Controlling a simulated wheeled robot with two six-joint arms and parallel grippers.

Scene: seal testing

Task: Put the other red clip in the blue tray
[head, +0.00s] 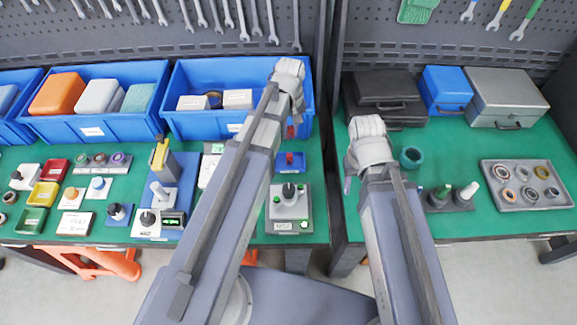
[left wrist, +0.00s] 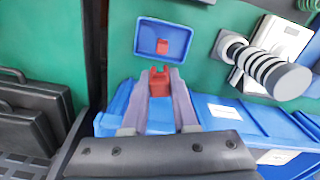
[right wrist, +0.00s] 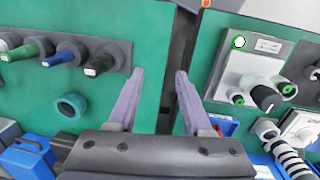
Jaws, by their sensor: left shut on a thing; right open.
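The small blue tray (head: 281,168) lies on the green bench mat in front of the large blue bin. One red clip (left wrist: 162,47) lies inside the blue tray (left wrist: 141,38) in the left wrist view. My left gripper (left wrist: 161,78) is shut on another red clip (left wrist: 159,88), just short of the tray and apart from it. This held clip also shows in the head view (head: 291,132), partly hidden by my arm. My right gripper (right wrist: 160,73) is open and empty over the bench to the right.
A grey tester (head: 290,226) stands in front of the tray. The blue bin (head: 186,122) is behind it. A teal ring (head: 411,157), black case (head: 383,92) and tray of rings (head: 545,199) lie on the right bench. A gap separates the benches.

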